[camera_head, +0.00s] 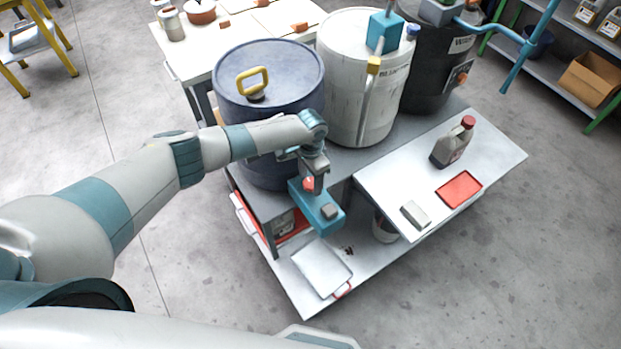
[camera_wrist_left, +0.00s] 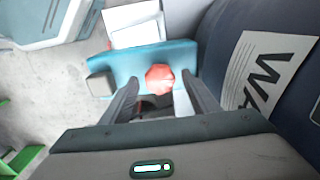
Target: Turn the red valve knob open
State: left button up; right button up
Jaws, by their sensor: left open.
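The red valve knob (camera_wrist_left: 160,79) is a faceted red piece on a teal valve body (camera_wrist_left: 183,56). In the head view the knob (camera_head: 309,184) is partly covered by my left gripper (camera_head: 311,178), and the teal body (camera_head: 313,207) sticks out in front of the dark blue drum. In the left wrist view my left gripper (camera_wrist_left: 160,86) is open, with one finger on each side of the knob's line of sight. The knob shows between the fingertips, and I cannot tell whether they touch it. My right gripper is not in view.
The dark blue drum (camera_head: 285,65) with a yellow handle stands close behind the valve, beside a white drum (camera_head: 350,75). A side shelf (camera_head: 490,165) at the right holds a bottle (camera_head: 453,144) and a red tray (camera_head: 459,189). Open floor lies at the front right.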

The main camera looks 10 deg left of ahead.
pick_arm(q)
jog(key=c, duration=1)
jog(key=shift+c, duration=0.2)
